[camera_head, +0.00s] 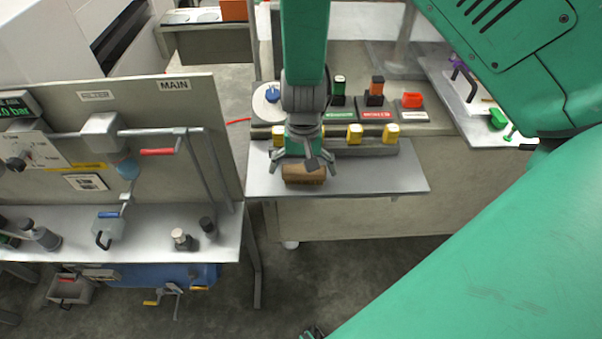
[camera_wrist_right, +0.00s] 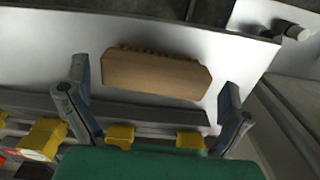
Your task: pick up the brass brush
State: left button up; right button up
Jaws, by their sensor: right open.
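The brass brush (camera_head: 304,173) has a wooden block and lies on the grey metal shelf at the front of the middle bench. In the right wrist view the brush (camera_wrist_right: 156,74) lies across the picture, with a row of bristles along its far edge. My right gripper (camera_head: 302,178) is above the brush, pointing down, and hides part of it. In the wrist view my right gripper (camera_wrist_right: 155,98) is open, one finger near each end of the brush, with gaps between fingers and wood.
The shelf (camera_head: 392,178) is bare to the right of the brush. Yellow blocks (camera_head: 355,133) line its back edge. Behind them stand a green-topped item (camera_head: 339,88), an orange-topped item (camera_head: 375,88) and a red-orange piece (camera_head: 411,100). A panel marked MAIN (camera_head: 215,120) stands at the left.

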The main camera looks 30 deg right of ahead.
aim_at(302, 169)
jog(key=shift+d+f, duration=0.25)
jog(key=shift+d, duration=0.25)
jog(key=shift+s+a, duration=0.1)
jog(key=shift+a, duration=0.15)
jog(key=c, duration=1.1)
jog(key=shift+o, duration=0.2)
jog(key=shift+a+r, duration=0.15)
jog(key=shift+a, duration=0.25)
jog(key=r, duration=0.6)
jog(key=d+r, duration=0.1)
jog(key=r, duration=0.2)
jog(key=shift+p, duration=0.35)
jog(key=shift+a+r, duration=0.45)
jog(key=shift+r, duration=0.05)
